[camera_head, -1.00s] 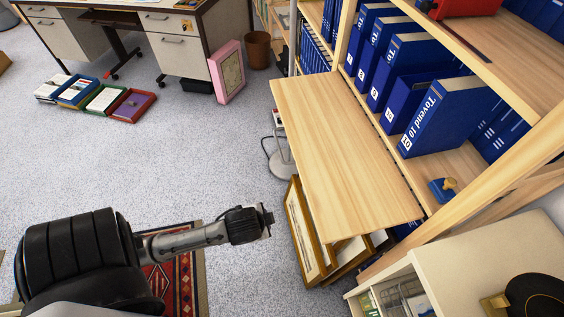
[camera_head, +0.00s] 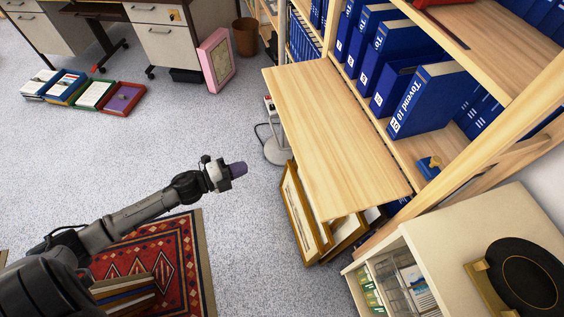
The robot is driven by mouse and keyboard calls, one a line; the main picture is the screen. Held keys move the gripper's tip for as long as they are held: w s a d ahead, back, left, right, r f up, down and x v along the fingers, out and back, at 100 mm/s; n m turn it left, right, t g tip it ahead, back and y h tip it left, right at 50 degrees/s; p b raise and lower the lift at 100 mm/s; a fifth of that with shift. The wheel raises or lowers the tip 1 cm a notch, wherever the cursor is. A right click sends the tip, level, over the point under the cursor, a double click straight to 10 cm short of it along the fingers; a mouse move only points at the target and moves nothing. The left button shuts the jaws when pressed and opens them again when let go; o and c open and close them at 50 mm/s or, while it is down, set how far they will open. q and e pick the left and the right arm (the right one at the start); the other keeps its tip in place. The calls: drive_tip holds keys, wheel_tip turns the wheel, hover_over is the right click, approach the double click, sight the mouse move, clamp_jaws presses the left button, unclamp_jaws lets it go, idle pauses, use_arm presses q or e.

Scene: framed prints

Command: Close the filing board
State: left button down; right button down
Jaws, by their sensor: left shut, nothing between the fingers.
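The filing board (camera_head: 335,140) is a light wooden panel folded down level from the shelf unit, sticking out toward the room. It is open, and its top is bare. My left gripper (camera_head: 238,169) is shut and empty, with purplish fingertips pointing right. It is to the left of the board, apart from it, over the carpet floor. My right gripper is not in view.
Blue binders (camera_head: 430,98) and a blue stamp with a wooden knob (camera_head: 429,167) stand on the shelf behind the board. Framed prints (camera_head: 305,222) lean below it. A cream cabinet (camera_head: 450,240) stands at lower right.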

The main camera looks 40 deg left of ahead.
use_arm(q)
drive_tip(key=w+d+r+m+h+b, duration=0.1)
drive_tip(key=w+d+m+h+b, duration=0.2)
drive_tip(key=w+d, duration=0.7)
drive_tip(key=shift+d+r+g, duration=0.25)
drive_tip(key=shift+d+g, duration=0.05)
drive_tip(key=shift+d, duration=0.1)
idle(0.4)
